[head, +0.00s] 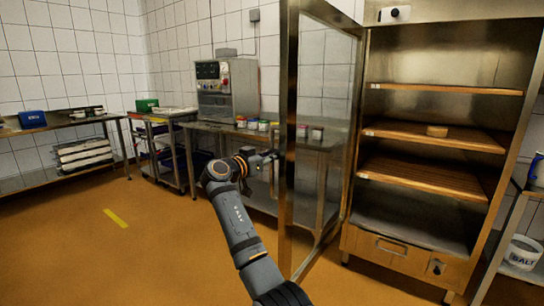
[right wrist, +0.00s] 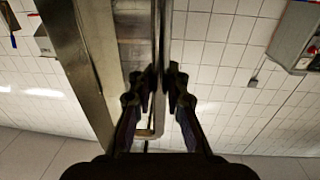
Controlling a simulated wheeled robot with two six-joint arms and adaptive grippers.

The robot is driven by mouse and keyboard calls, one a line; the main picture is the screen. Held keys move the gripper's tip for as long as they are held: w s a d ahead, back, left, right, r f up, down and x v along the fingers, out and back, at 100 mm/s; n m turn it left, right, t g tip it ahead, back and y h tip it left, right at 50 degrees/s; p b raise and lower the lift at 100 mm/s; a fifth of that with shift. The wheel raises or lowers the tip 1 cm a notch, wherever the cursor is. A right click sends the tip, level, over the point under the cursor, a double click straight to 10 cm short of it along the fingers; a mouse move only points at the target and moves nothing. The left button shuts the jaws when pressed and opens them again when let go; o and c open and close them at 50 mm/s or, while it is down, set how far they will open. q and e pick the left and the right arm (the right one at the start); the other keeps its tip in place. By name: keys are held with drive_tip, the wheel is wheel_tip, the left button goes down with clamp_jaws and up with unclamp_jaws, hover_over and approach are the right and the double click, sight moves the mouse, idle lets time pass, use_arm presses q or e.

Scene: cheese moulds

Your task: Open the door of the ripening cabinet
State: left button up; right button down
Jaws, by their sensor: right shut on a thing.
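The ripening cabinet (head: 455,55) stands at the right in the head view, with its front open. Its glass door (head: 338,120) has a metal frame and stands swung well out to the left of the opening. My right gripper (head: 271,160) is at the outer side of the door's free edge. In the right wrist view, my right gripper (right wrist: 158,85) is shut on the door's upright bar handle (right wrist: 159,110), one finger on each side. The handle is mostly hidden by the door frame in the head view. My left gripper is not in view.
A steel table (head: 225,128) with a machine and several small tubs stands behind the door. A salt bucket (head: 523,252) sits at the right.

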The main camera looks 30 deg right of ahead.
drive_tip(key=shift+a+f, duration=0.1)
drive_tip(key=shift+f, duration=0.1)
drive_tip(key=c, duration=1.4)
unclamp_jaws()
drive_tip(key=shift+w+a, duration=0.1)
drive_tip(key=shift+a, duration=0.05)
drive_tip(key=shift+o, duration=0.2)
drive_tip(key=shift+r, duration=0.15)
drive_tip(key=v, duration=1.2)
